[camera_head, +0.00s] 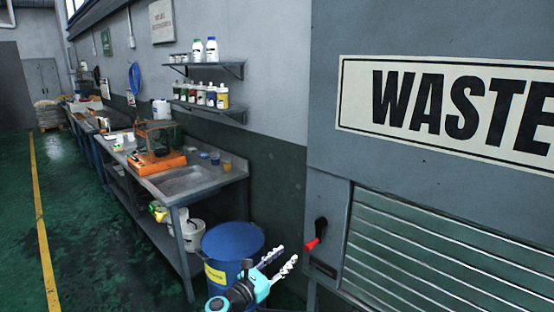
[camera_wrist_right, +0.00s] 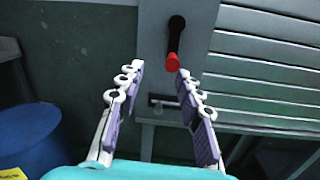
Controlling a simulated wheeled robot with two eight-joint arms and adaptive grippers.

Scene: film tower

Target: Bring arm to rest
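My right gripper (camera_head: 279,259) is at the bottom middle of the head view, in front of the blue barrel and left of the waste cabinet. In the right wrist view my right gripper (camera_wrist_right: 159,72) has its two fingers spread wide apart with nothing between them. A black handle with a red tip (camera_head: 316,234) sits on the cabinet front. It also shows in the wrist view as a red-tipped handle (camera_wrist_right: 174,45), beyond the fingertips and apart from them. My left gripper is not in view.
The grey cabinet (camera_head: 330,140) with a WASTE sign (camera_head: 460,105) and slatted shutter (camera_head: 440,250) fills the right side. A blue barrel (camera_head: 232,240) stands beside a metal workbench (camera_head: 212,180) with an orange device (camera_head: 157,160). Wall shelves (camera_head: 210,66) hold bottles. Green floor (camera_head: 90,230) is clear at left.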

